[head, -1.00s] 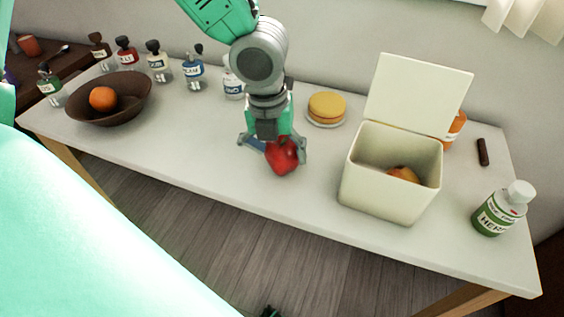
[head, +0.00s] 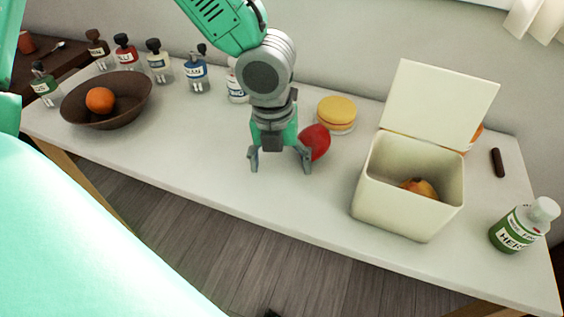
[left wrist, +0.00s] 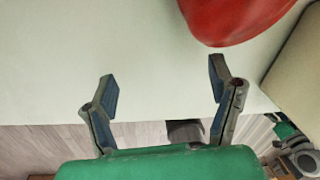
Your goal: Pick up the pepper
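The red pepper (head: 319,143) lies on the white table just right of my left gripper in the head view. Its left edge is partly hidden behind the gripper. My left gripper (head: 280,165) is open, fingers pointing down, with nothing between them. In the left wrist view the pepper (left wrist: 235,18) is cut off by the top edge, beyond and to the right of the open fingers (left wrist: 165,90). The pepper is outside the fingers. I cannot tell whether the right finger touches it.
An open cream box (head: 408,210) holding a fruit (head: 420,188) stands to the right. A yellow round item (head: 337,110) is behind the pepper. A brown bowl with an orange (head: 100,100), several bottles, and a green bottle (head: 520,228) stand around. The table front is clear.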

